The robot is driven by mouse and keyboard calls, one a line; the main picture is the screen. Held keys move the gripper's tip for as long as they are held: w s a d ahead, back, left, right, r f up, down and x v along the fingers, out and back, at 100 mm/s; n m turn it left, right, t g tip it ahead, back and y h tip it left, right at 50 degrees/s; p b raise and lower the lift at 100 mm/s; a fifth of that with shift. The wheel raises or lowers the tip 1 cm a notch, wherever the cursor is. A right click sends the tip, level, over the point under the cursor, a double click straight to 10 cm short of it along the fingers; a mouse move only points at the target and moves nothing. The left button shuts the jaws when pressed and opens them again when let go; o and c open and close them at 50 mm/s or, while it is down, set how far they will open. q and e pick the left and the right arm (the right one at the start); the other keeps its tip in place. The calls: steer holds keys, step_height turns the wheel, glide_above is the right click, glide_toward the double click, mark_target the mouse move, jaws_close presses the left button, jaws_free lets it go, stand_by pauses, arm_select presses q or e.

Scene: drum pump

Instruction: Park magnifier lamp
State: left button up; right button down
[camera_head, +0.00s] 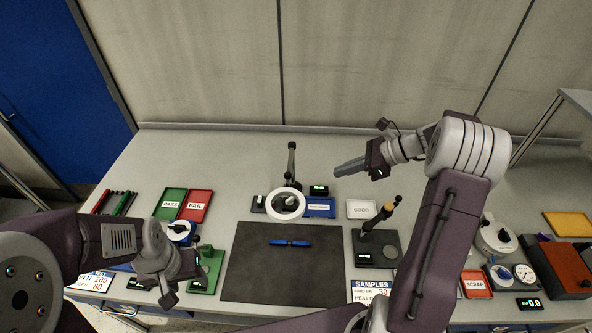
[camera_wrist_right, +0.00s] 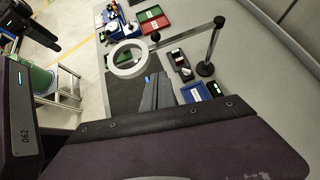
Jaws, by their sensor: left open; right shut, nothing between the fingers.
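The magnifier lamp's white ring head (camera_head: 286,203) hangs over the back edge of the dark mat, and its dark post (camera_head: 291,165) stands behind it. In the right wrist view the ring (camera_wrist_right: 118,71) is joined by an arm to the post (camera_wrist_right: 206,67). My right gripper (camera_head: 338,171) is shut and empty, raised to the right of the post and apart from the lamp. Its grey fingers (camera_wrist_right: 156,92) also show in the right wrist view. My left gripper (camera_head: 168,299) is open, low at the front left beside a green fixture, away from the lamp.
A blue tool lies on the dark mat (camera_head: 260,275). Green (camera_head: 170,193) and red (camera_head: 197,193) trays stand at left. A blue tray (camera_head: 322,215) and white GOOD tray (camera_head: 359,203) are right of the lamp. A dark-based press stands (camera_head: 389,250) right of the mat. The back strip is clear.

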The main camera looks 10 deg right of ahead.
steer(key=p, duration=0.2)
glide_toward(289, 181)
step_height(289, 181, down, 3)
steer(key=a, duration=0.1)
steer(key=w+a+p, duration=0.1)
steer(key=a+p, duration=0.1)
steer(key=shift+w+a, duration=0.15)
steer(key=shift+w, duration=0.15)
arm_select(q)
steer(key=r, duration=0.4)
steer(key=shift+a, duration=0.3)
steer(key=shift+w+d, duration=0.1)
steer(key=shift+d, duration=0.05)
arm_select(e)
steer(key=shift+f, duration=0.1)
